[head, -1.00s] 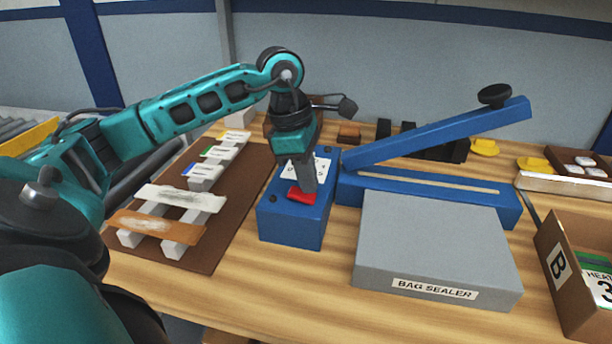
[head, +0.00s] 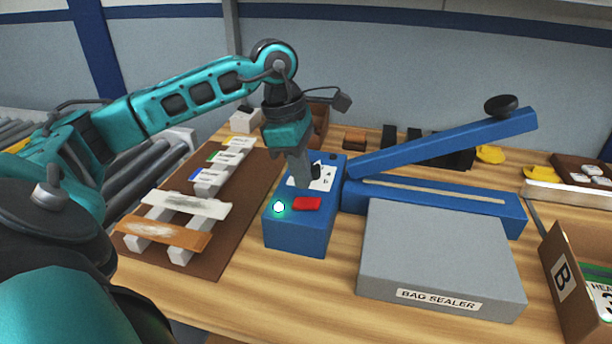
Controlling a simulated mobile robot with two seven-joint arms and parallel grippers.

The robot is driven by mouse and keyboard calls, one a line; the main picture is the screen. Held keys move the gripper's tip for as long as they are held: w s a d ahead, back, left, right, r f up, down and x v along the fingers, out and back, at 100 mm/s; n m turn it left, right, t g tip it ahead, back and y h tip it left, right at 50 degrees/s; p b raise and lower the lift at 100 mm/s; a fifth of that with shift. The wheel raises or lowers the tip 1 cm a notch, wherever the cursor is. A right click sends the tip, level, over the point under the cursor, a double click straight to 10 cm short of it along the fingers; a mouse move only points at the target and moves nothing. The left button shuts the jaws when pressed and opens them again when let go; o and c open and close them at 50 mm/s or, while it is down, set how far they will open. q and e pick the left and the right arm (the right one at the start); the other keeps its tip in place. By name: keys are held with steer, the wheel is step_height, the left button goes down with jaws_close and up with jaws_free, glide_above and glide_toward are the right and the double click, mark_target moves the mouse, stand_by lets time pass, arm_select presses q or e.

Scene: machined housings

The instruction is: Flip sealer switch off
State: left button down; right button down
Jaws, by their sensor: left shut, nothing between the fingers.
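The bag sealer has a blue control box (head: 298,236) with a red switch (head: 307,203) on its top. A round lamp (head: 279,207) left of the switch glows whitish green. A white label (head: 325,176) lies behind the switch, partly hidden by my gripper. My left gripper (head: 301,183) is shut and empty, pointing down just behind the red switch over the label. I cannot tell whether its tip touches the box top. The switch's exact tilt is too small to read. My right gripper is not in view.
The blue sealing arm (head: 440,142) is raised over its blue base to the right. A grey block labelled BAG SEALER (head: 440,255) stands in front. A brown board (head: 225,240) with strips and small blocks lies left. A cardboard box (head: 575,300) stands at right.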

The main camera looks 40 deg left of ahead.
arm_select(q)
steer(key=v, duration=1.1)
steer(key=shift+d+p, duration=0.25)
steer(key=shift+p, duration=0.1)
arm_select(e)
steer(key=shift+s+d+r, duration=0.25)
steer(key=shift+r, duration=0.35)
arm_select(q)
steer(key=shift+w+d, duration=0.15)
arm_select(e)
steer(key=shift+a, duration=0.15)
